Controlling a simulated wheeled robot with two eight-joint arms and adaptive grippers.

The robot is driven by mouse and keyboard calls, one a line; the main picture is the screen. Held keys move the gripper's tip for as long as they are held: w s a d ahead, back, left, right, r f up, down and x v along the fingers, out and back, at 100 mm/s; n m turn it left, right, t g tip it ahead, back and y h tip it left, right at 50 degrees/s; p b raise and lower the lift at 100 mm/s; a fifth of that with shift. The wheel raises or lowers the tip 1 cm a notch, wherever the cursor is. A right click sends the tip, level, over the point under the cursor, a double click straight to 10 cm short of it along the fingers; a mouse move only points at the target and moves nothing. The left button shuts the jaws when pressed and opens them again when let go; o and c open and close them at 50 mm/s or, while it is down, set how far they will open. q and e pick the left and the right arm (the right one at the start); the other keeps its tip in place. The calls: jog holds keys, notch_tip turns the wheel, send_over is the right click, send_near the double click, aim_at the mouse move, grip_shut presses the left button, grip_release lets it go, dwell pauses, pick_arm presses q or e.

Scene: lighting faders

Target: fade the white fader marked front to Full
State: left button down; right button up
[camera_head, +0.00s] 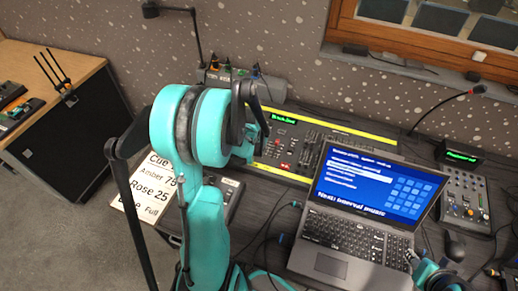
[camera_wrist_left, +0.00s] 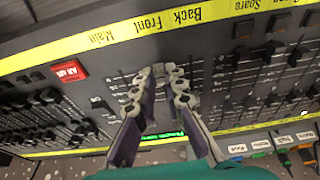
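The lighting console (camera_head: 318,146) stands on the desk, partly hidden behind my left arm in the head view. In the left wrist view its yellow strip (camera_wrist_left: 225,8) reads Main, Front, Back and Spare, upside down. My left gripper (camera_wrist_left: 158,82) is over the fader area below the Front and Back labels, its two fingertips apart. Small pale and dark parts show between and beside the tips; I cannot tell which is the white front fader or whether a finger touches it. My right gripper (camera_head: 434,268) is partly in view beside the laptop; its fingers are unclear.
An open laptop (camera_head: 366,190) stands in front of the console. A small mixer (camera_head: 464,198), a mouse (camera_head: 454,245) and a microphone (camera_head: 476,90) are at the right. A cue sheet (camera_head: 140,190) lies at the left. A red button (camera_wrist_left: 68,71) is on the console.

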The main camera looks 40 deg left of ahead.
pick_arm(q)
jog(key=shift+w+a+r, duration=0.1)
jog(key=shift+w+a, duration=0.2)
jog(key=shift+w, duration=0.65)
jog(key=shift+w+a+r, duration=0.1)
jog(key=shift+w+a, duration=0.2)
jog(key=shift+w, duration=0.7)
jog(key=shift+w+a+r, duration=0.1)
jog(key=shift+w+a, duration=0.2)
jog(key=shift+w, duration=0.65)
jog(key=c, duration=1.8)
grip_release()
jog(key=shift+c, duration=0.2)
jog(key=shift+r+p, duration=0.9)
jog(key=shift+r, duration=0.35)
jog(key=v, duration=1.2)
jog(key=shift+s, duration=0.1)
